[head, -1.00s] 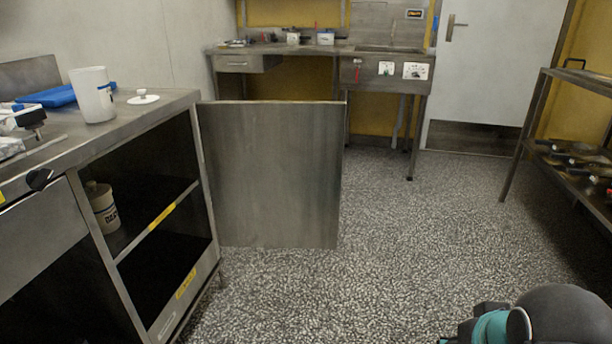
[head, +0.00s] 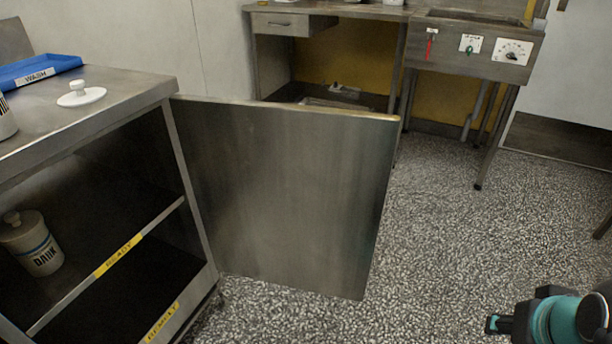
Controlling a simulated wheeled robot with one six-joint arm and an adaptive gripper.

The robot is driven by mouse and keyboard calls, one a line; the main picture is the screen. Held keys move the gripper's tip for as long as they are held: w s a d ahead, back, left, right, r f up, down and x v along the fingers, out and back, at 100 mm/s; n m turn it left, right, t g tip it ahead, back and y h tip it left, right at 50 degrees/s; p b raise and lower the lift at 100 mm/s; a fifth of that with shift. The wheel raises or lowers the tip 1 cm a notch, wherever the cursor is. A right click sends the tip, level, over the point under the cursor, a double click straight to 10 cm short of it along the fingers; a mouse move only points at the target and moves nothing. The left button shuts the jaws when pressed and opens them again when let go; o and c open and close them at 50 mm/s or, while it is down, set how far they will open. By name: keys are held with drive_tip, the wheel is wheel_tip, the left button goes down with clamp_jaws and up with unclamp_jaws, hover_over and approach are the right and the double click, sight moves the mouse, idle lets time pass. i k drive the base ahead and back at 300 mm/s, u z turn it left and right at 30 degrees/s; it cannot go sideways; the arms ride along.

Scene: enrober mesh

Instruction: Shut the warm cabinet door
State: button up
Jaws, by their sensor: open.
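The warm cabinet door (head: 285,195) is a flat, brushed steel panel. It stands wide open, swung out from the far front corner of the steel cabinet (head: 195,215) on the left. The cabinet front is open and shows a dark inside with a shelf (head: 75,290) edged with yellow labels. A cream jar (head: 32,243) with dark lettering stands inside. No handle shows on the visible door face. Only a teal and black part of my own arm shows at the bottom right, apart from the door. My gripper's fingers are not in view.
A white lid (head: 82,95) and a blue tray (head: 38,70) lie on the cabinet top. Speckled floor (head: 440,240) is clear to the door's right.

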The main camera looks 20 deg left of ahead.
sight(288, 195)
drive_tip(key=i, duration=3.2)
drive_tip(key=u, duration=4.45)
drive_tip(key=i, duration=0.45)
